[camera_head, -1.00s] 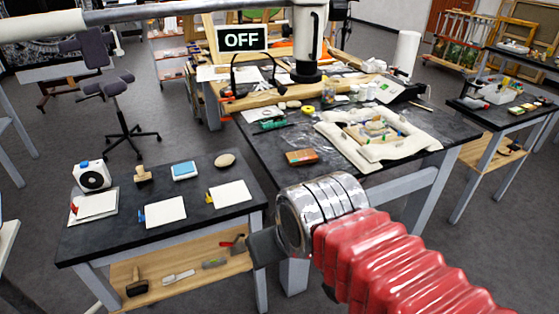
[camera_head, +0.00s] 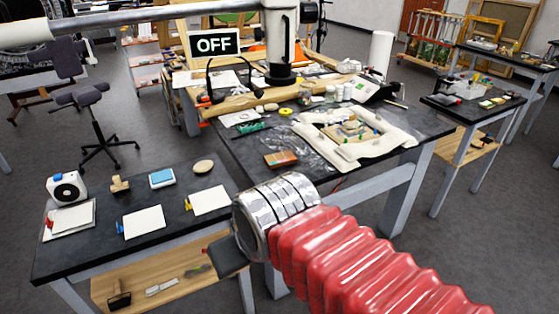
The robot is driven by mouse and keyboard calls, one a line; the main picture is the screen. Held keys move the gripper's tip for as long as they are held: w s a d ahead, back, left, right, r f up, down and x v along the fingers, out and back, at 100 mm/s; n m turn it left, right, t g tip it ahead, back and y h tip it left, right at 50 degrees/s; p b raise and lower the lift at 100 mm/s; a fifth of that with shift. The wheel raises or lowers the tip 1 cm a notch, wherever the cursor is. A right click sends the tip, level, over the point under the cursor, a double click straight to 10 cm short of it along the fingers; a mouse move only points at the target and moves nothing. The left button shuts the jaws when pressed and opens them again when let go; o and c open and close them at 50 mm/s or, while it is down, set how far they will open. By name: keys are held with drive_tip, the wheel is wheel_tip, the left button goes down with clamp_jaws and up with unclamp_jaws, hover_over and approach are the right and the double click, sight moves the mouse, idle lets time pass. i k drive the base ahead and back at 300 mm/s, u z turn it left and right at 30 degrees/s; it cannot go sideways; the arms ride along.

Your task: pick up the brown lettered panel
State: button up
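A small brown panel-like block (camera_head: 281,158) lies flat on the dark worktable near its front left edge. It has an orange-red side, and any lettering is too small to read. My arm, with red bellows and a silver collar, reaches in from the lower right. A dark grey part at its end, my gripper (camera_head: 228,256), shows below and to the left of the brown block, apart from it and in front of the tables. Its fingers cannot be made out, and nothing is seen held in it.
A padded white frame (camera_head: 387,150) with fragments lies right of the block. Clear crinkled film (camera_head: 300,140) and a green tool (camera_head: 249,128) lie behind it. The lower left table (camera_head: 90,245) holds white cards, a stamp, a blue pad and a white device.

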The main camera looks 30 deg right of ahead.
sight(286, 158)
drive_tip(key=z, duration=0.05)
drive_tip(key=i, duration=1)
drive_tip(key=u, duration=0.05)
